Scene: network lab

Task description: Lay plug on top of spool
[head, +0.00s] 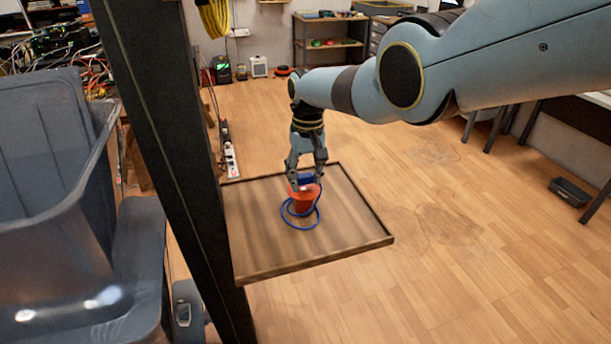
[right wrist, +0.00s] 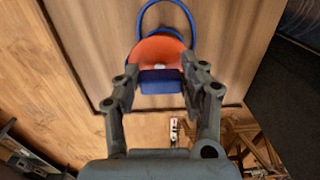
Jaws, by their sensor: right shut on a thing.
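The orange-red spool (head: 305,200) stands on a wooden board with a raised rim (head: 330,256). The blue plug (head: 306,179) is at the top of the spool. Its blue cable (head: 300,226) loops around the spool and onto the board. My right gripper (head: 306,182) points down and is shut on the plug. In the right wrist view, the plug (right wrist: 160,82) is between the fingertips (right wrist: 162,86), with the spool (right wrist: 160,48) just behind it. I cannot tell whether the plug touches the spool. My left gripper is not in view.
A dark upright post (head: 180,150) stands along the board's left side. A large grey bin (head: 50,230) is left of the post. A power strip (head: 229,158) lies on the floor behind the board.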

